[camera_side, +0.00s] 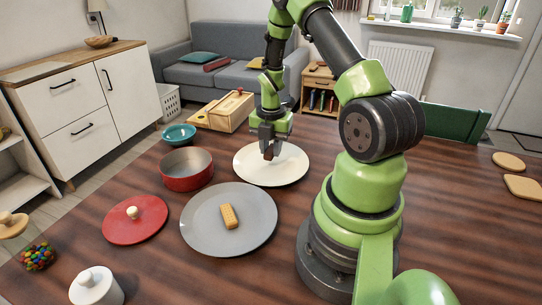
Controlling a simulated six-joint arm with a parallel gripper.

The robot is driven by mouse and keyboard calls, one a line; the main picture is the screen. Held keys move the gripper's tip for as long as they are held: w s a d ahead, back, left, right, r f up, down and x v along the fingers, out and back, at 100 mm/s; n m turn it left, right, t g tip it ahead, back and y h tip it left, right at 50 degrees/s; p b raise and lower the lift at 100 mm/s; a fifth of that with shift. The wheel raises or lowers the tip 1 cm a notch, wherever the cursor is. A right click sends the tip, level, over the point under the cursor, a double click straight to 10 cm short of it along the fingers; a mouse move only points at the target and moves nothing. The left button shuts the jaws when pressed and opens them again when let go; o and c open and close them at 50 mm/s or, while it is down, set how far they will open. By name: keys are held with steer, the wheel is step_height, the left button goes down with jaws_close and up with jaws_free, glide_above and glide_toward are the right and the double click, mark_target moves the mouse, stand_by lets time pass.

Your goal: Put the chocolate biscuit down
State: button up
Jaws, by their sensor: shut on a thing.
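My gripper (269,148) points down over the cream plate (286,172) near the middle of the table. It is shut on a small dark brown piece, the chocolate biscuit (268,155), which shows just below the fingertips. I cannot tell whether the biscuit touches the plate. Most of it is hidden by the fingers. A grey plate (205,235) lies in front and to the left, with a golden biscuit (229,216) on it.
A red pot (186,170), a teal bowl (179,134) and a wooden box (225,110) stand to the left and behind. A red lid (135,222), a white jar (97,287) and a candy jar (37,256) are at the front left. The table's right side is mostly clear.

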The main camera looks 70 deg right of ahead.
mark_target(271, 149)
steer(key=shift+f, duration=1.4)
steer(key=shift+f, duration=0.2)
steer(key=o, duration=0.9)
steer(key=shift+r, duration=0.15)
